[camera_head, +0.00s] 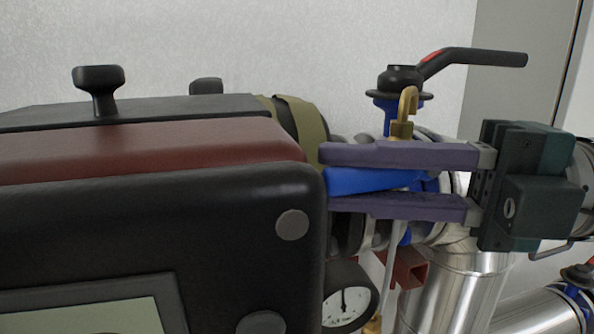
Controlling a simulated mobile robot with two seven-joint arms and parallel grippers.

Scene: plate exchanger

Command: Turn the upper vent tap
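My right gripper (326,180) comes in from the right with purple fingers and a dark green body. Its fingers lie one above the other, spaced apart. A blue tapered lever (368,180) shows in the gap between them and fills most of it near the fingertips. I cannot tell whether both fingers press on the lever. A brass fitting with a bent, hook-like top (405,112) stands upright just above the upper finger; it may be part of the upper vent tap. The fingers hide the middle of this fitting. My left gripper is not in view.
A blue valve with a long black lever (470,58) rises behind the brass fitting. A round gauge (348,302) and a red square bar (408,268) sit below the gripper. Silver pipes (455,285) fill the lower right. A wall stands behind.

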